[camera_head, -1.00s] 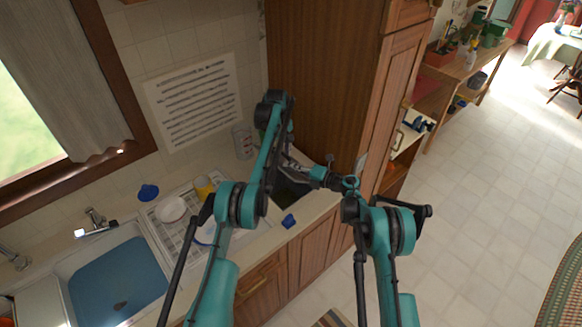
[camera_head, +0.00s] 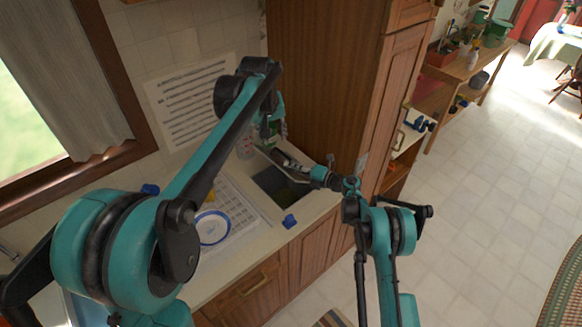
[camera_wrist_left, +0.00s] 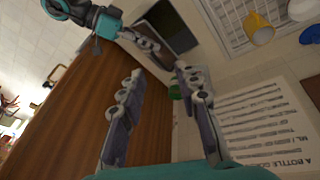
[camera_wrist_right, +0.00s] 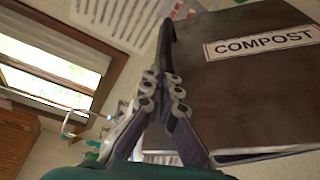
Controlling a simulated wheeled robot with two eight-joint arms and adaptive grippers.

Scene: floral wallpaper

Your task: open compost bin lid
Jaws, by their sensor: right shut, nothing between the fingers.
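The compost bin lid (camera_wrist_right: 265,85) is a dark brown panel labelled COMPOST in the right wrist view. It appears tilted up at the counter's bin opening (camera_head: 278,187), which is dark with some green inside. My right gripper (camera_wrist_right: 165,85) is shut and empty, its fingertips close against the lid's left edge; whether they touch is unclear. In the left wrist view, the dark bin area (camera_wrist_left: 182,35) lies beyond the fingertips. My left gripper (camera_wrist_left: 158,75) is open and empty, above the back of the counter near the cabinet side. In the head view its fingers are partly hidden.
The tall wooden cabinet (camera_head: 320,80) stands right behind the bin. A drying rack (camera_head: 235,205) with a white plate (camera_head: 212,228) is to the left. A small blue object (camera_head: 289,221) lies at the counter's front edge. A green item (camera_wrist_left: 174,92) is by my left fingers.

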